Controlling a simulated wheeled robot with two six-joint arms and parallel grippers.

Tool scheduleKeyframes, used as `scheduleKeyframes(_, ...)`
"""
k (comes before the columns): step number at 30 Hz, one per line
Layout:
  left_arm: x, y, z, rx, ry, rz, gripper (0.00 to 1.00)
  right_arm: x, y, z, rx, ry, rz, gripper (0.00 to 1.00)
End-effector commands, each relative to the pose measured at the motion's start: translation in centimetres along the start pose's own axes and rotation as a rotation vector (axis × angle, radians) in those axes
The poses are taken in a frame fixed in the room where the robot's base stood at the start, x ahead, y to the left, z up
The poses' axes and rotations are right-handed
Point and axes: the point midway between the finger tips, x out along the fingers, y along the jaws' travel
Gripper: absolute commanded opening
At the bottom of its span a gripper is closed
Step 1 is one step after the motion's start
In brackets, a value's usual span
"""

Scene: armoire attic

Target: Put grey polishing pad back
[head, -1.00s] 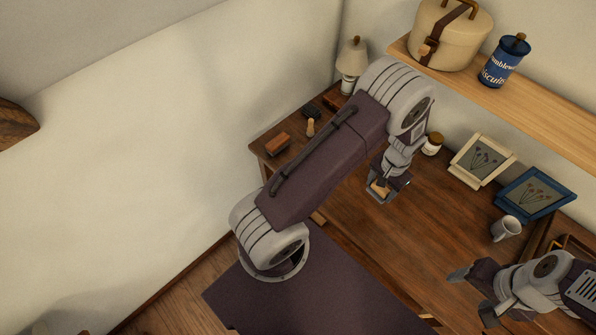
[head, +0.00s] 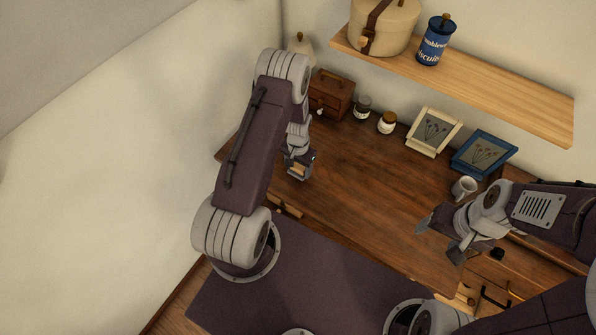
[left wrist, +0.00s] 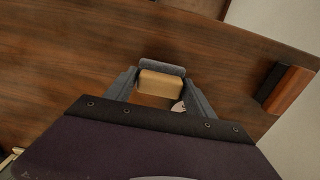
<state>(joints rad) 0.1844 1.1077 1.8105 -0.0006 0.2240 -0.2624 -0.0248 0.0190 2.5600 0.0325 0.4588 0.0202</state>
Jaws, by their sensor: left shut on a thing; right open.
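My left gripper (head: 298,172) is shut on the grey polishing pad, a pale wooden block (left wrist: 160,84) with a grey felt layer (left wrist: 162,66) along its far side. The pad also shows as a small tan patch (head: 297,170) in the head view. It is held over the left part of the brown desk (head: 360,180); the height above the wood is hard to tell. My right gripper (head: 438,240) is open and empty over the right front of the desk.
A brush with an orange-brown back (left wrist: 288,90) lies right in the left wrist view. Along the desk's back stand a small drawer chest (head: 332,92), two jars (head: 387,122), picture frames (head: 434,131) and a mug (head: 464,188). A shelf (head: 500,90) overhangs. The desk's middle is clear.

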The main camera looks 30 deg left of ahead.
Motion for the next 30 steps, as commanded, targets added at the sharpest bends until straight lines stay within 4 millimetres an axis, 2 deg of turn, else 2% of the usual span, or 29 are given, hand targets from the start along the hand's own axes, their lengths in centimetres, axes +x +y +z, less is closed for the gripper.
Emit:
scheduleKeyframes(3,0.3,-0.1,0.0,0.0,0.001,0.0,0.25,-0.1,0.0,0.0,0.0,0.0,0.0,0.66)
scheduleKeyframes(10,3.8,-0.1,0.0,0.0,-0.001,0.0,0.25,-0.7,0.0,-0.1,0.0,0.0,0.0,0.66)
scheduleKeyframes(21,4.5,0.0,-0.1,0.0,0.001,0.0,0.25,-0.2,0.0,0.0,0.0,0.0,0.0,0.66)
scheduleKeyframes(22,4.5,0.0,-0.1,0.0,0.001,0.0,0.66,-0.2,0.0,0.0,0.0,0.0,0.0,0.66)
scheduleKeyframes(24,4.4,0.0,0.0,0.0,0.001,0.0,0.85,-0.3,0.0,0.0,0.0,0.0,0.0,0.66)
scheduleKeyframes(30,4.4,0.0,-0.1,0.0,0.001,0.0,0.85,-0.3,0.0,0.0,0.0,0.0,0.0,0.66)
